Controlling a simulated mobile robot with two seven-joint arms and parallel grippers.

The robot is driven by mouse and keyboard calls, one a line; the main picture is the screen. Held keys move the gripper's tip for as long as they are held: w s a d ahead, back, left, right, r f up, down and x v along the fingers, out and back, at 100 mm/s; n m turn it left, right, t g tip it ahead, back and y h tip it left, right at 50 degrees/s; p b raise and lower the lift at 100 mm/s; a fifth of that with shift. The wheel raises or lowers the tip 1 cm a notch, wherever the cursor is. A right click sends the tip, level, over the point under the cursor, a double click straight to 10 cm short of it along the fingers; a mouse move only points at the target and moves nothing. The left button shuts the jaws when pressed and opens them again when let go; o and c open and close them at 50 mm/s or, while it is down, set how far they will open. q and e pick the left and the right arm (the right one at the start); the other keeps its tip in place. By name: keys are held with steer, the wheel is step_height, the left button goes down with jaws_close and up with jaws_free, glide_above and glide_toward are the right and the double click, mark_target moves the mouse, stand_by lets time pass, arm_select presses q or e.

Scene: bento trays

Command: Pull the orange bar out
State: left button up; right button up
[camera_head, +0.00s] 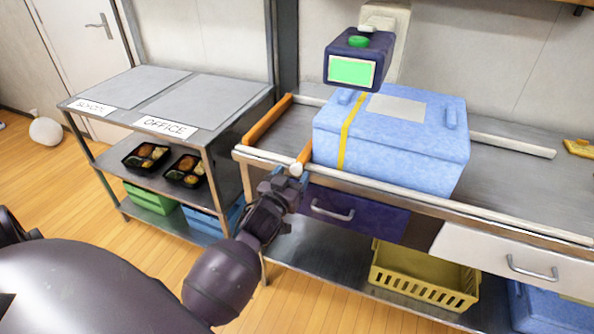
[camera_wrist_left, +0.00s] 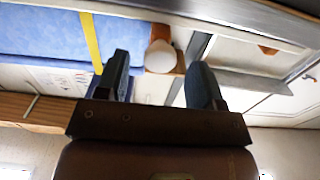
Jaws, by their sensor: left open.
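A short orange bar (camera_head: 305,153) with a round white knob shows at the counter's front rail, just left of the blue box. In the left wrist view, the white knob (camera_wrist_left: 160,56) lies ahead between the fingers, with part of the orange bar (camera_wrist_left: 181,64) beside it. My left gripper (camera_head: 292,177) is open at the knob, one finger on each side. I cannot tell whether the fingers touch it. The bar's far part is hidden. Another orange strip (camera_head: 266,121) runs along the counter's left end. My right gripper is out of view.
A blue lidded box (camera_head: 400,147) with a yellow strap (camera_head: 346,140) sits on the counter, a dark screen device (camera_head: 350,56) above it. Left stands a shelf labelled OFFICE (camera_head: 165,127) with bento trays (camera_head: 146,157). A yellow basket (camera_head: 425,278) sits on the lower shelf.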

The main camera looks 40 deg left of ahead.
mark_target(305, 156)
arm_select(q)
steer(key=shift+x, duration=1.5)
jaws_close()
